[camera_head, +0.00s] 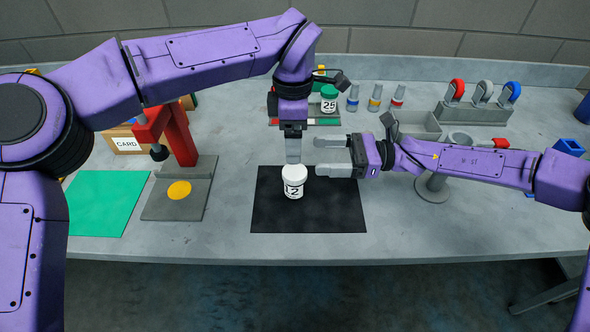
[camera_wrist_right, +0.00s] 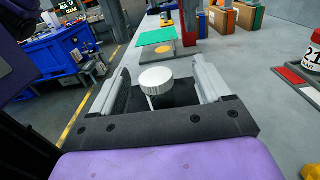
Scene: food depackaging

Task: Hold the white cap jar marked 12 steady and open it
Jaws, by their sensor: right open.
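The jar with the white cap (camera_head: 294,187) stands upright on the black mat (camera_head: 345,212); its label shows "12", partly cut off. Its white cap (camera_wrist_right: 157,80) also shows in the right wrist view, between and ahead of the two fingers. My right gripper (camera_head: 319,156) is open and empty, reaching in from the right, its fingertips just right of and behind the jar. My left gripper (camera_head: 293,150) points down just behind the cap; its fingers overlap in this view, so its opening is hidden, and I cannot tell whether it touches the jar.
A red press-like stand (camera_head: 178,135) and a green mat (camera_head: 108,205) are at left. A grey holder with coloured rings (camera_head: 473,114) is at back right.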

